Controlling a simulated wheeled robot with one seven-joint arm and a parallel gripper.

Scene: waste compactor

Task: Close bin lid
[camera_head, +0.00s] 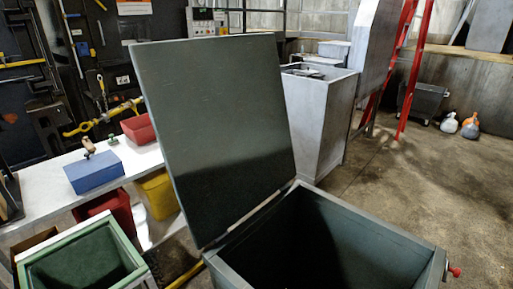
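The bin (393,238) is a dark green-grey open box at the bottom centre right. Its lid (215,125) is a flat dark green panel hinged along the bin's left rear edge. The lid stands up, leaning back a little to the left, so the bin's mouth is open. The visible inside of the bin is dark, and its floor cannot be made out. A small red-tipped knob or latch (453,271) sticks out at the bin's right corner. My gripper is not in view.
A white bench (50,212) on the left carries a blue box (94,172) and a red bin (139,129). A green-rimmed open bin (105,228) stands front left. A tall grey bin (318,118) stands behind the lid. A red ladder (414,65) is farther back.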

